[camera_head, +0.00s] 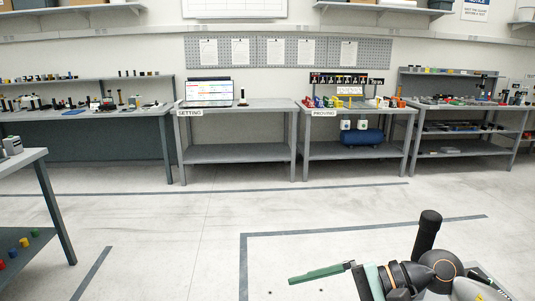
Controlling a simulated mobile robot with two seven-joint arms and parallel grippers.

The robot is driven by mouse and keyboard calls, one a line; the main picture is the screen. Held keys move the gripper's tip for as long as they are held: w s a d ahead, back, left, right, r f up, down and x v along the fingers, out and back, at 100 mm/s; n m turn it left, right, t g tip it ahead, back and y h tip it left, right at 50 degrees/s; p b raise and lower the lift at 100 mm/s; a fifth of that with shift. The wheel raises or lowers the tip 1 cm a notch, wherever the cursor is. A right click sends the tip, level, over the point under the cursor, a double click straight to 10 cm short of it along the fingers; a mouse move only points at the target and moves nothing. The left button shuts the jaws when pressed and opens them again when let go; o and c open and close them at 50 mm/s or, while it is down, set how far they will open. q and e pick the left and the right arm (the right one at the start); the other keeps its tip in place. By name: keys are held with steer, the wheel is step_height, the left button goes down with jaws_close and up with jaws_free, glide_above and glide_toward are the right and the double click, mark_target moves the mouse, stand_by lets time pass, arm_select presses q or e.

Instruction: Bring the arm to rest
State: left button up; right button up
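My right arm comes in at the lower right, dark grey and black with an orange ring at a joint. Its end, with the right gripper (320,272), points left above the bare floor. A flat dark green bar sticks out to the left there; I cannot tell whether it is a finger or a held piece. A pale green plate stands just behind it. The gap between the fingers cannot be made out. The arm touches no bench. My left arm and gripper are not in view.
Far benches line the wall: the SETTING bench (238,105) with a laptop (208,92), the bench with coloured tools (357,110), and shelving (470,105) at right. A grey table (22,160) stands at near left. The marked floor (200,230) between is clear.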

steer(key=a+r+m+t+y+p, duration=0.15)
steer(key=a+m+t+y, duration=0.35)
steer(key=m, duration=0.9)
steer(key=d+f+m+t+h+p, duration=0.1)
steer(key=d+f+m+t+h, duration=0.5)
steer(key=m, duration=1)
steer(key=d+f+m+t+h+p, duration=0.1)
steer(key=d+f+m+t+h, duration=0.55)
steer(key=m, duration=0.95)
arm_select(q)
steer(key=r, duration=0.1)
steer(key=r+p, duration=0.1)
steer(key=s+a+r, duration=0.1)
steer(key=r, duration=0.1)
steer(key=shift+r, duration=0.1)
arm_select(e)
steer(key=s+d+f+m+g+h, duration=0.1)
steer(key=s+f+m+g+h, duration=0.2)
steer(key=s+f+m+g, duration=0.6)
steer(key=s+f+m, duration=0.5)
steer(key=s+f, duration=0.1)
steer(key=f, duration=0.3)
steer(key=shift+s+d+m, duration=0.25)
steer(key=shift+d+m, duration=0.15)
steer(key=shift+f+g+h, duration=0.1)
steer(key=shift+g+h, duration=0.15)
